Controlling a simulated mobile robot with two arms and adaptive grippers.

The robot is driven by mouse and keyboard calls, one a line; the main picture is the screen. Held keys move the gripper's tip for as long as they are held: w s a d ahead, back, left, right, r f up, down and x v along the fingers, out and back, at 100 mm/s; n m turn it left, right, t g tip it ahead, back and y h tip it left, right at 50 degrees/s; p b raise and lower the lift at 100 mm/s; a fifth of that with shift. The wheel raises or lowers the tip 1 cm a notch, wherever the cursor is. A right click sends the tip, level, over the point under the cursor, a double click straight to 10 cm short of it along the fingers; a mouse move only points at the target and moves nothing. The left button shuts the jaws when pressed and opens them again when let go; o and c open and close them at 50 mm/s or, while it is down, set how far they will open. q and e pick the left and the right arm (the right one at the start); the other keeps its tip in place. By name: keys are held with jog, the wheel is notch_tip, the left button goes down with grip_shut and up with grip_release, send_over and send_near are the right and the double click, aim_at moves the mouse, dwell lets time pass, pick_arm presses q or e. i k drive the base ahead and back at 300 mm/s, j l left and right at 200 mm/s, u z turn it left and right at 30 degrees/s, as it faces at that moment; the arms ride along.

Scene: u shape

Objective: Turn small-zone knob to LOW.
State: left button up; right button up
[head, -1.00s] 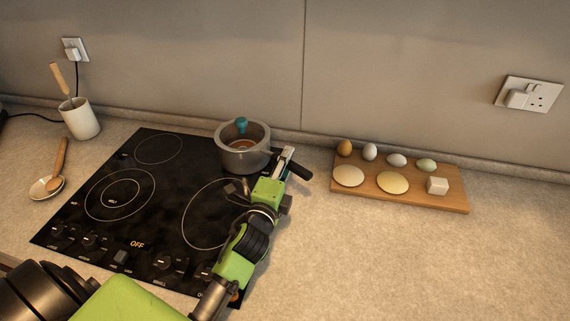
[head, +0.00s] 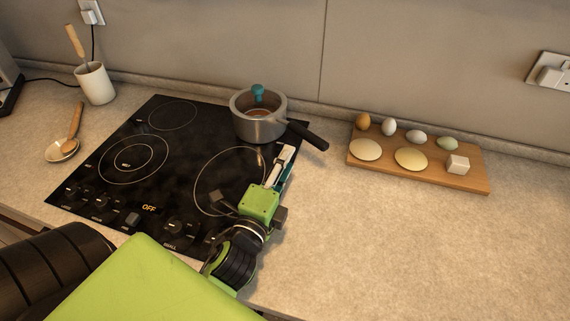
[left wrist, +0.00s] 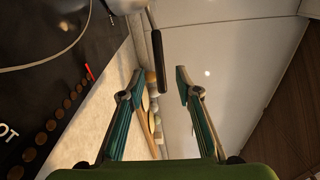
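Several dark knobs line the front edge of the black hob (head: 158,140), among them a left one (head: 71,190), one right of the OFF display (head: 176,227) and a partly hidden one near my arm. Their labels are too small to tell which serves the small zone. My left gripper (head: 283,163) is open and empty over the hob's right edge, in front of the pot's handle. Its parted teal-lined fingers (left wrist: 156,88) show in the left wrist view with nothing between them. My right gripper is out of view.
A grey pot (head: 258,118) stands on the back-right zone, its black handle (head: 305,135) jutting right. A wooden board (head: 470,181) with eggs and discs lies to the right. A utensil cup (head: 96,85) and a spoon rest (head: 62,152) are at left. The right counter front is clear.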

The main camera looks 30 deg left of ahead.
aim_at(177, 230)
jog(key=k+l, duration=0.15)
jog(key=k, duration=0.35)
jog(key=k+l, duration=0.15)
jog(key=k, duration=0.35)
jog(key=k+l, duration=0.1)
jog(key=k, duration=0.35)
